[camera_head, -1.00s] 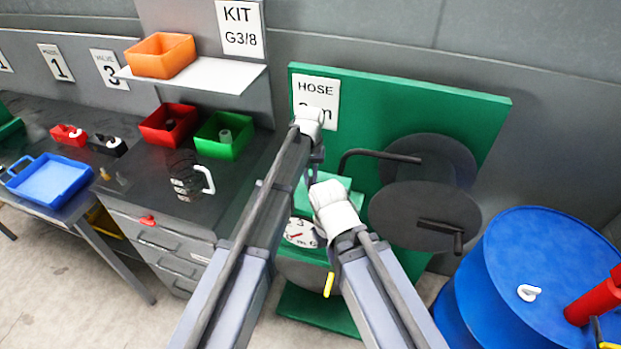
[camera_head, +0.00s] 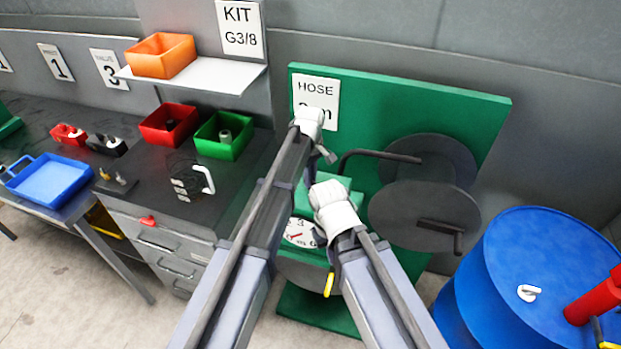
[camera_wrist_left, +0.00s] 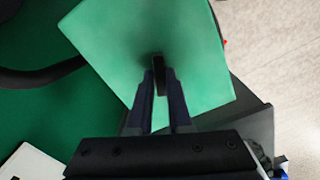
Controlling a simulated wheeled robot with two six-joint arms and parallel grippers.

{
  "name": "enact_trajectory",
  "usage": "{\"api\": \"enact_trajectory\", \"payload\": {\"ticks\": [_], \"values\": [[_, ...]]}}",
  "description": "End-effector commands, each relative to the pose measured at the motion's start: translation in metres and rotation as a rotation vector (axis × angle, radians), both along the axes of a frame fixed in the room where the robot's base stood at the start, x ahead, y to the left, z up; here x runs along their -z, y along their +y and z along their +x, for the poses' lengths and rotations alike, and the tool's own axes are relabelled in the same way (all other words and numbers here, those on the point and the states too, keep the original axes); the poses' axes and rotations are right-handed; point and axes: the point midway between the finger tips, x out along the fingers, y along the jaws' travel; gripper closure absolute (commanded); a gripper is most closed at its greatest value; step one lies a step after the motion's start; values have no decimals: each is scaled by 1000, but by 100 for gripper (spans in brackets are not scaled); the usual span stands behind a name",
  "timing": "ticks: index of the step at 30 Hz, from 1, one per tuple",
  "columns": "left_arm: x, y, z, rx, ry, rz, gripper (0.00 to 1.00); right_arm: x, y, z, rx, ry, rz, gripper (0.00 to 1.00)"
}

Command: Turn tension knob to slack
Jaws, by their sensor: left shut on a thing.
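The tension knob (camera_wrist_left: 158,63) is a narrow dark piece on the top of a green box (camera_wrist_left: 100,35). In the left wrist view my left gripper (camera_wrist_left: 159,78) has its two fingers closed on the knob, one on each side. In the head view the left gripper (camera_head: 325,155) reaches down over the green box (camera_head: 342,184), and the knob is hidden there. A white dial (camera_head: 299,232) with a red needle sits below the box, partly behind my arms. My right arm ends in a white joint beside the box, and its gripper does not show.
A green board (camera_head: 400,100) with a HOSE sign (camera_head: 316,100) stands behind. A dark curved bar (camera_head: 375,153) and dark reels (camera_head: 424,213) are right of the box. A blue drum (camera_head: 555,265) stands at right. A workbench (camera_head: 235,180) with bins is at left.

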Motion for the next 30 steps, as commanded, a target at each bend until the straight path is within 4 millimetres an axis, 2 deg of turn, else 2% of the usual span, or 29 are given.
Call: {"api": "enact_trajectory", "payload": {"ticks": [6,15,30], "values": [[0,0,0,-179,1,1,100,0,0,0,0,0,0,100],[0,0,0,-349,1,1,100,0,0,0,0,0,0,100],[0,0,0,-433,1,1,100,0,0,0,0,0,0,100]]}}
